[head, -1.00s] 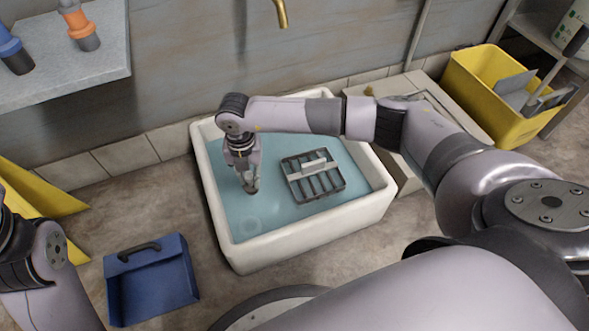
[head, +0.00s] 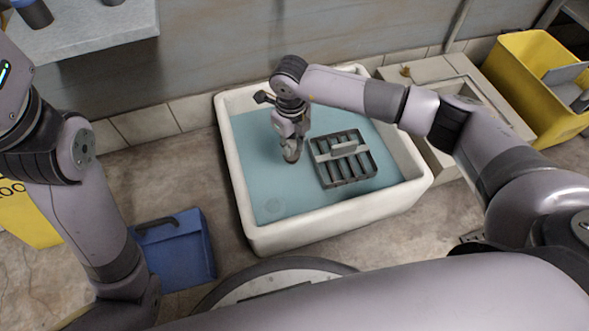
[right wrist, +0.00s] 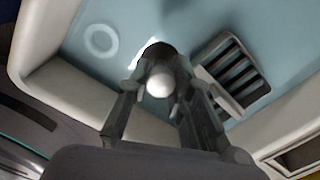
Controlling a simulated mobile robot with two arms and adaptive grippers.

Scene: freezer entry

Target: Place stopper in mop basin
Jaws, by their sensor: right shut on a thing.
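The white mop basin (head: 330,230) stands on the floor with blue-green water or a blue-green floor inside. My right gripper (head: 291,150) reaches down into it, left of a grey slatted rack. In the right wrist view its fingers (right wrist: 155,100) are shut on the stopper (right wrist: 160,82), a dark round piece with a pale knob. The stopper's underside is hidden. A pale drain ring (right wrist: 100,41) shows on the basin floor, apart from the stopper; in the head view it is faint (head: 273,206), nearer the front left corner. My left arm shows at the left, but its gripper does not.
The grey slatted rack (head: 343,158) sits in the basin's right part. A blue dustpan-like box (head: 180,255) is on the floor left of the basin. A yellow bin (head: 530,85) stands at the right, and a grey shelf (head: 95,35) is at the upper left.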

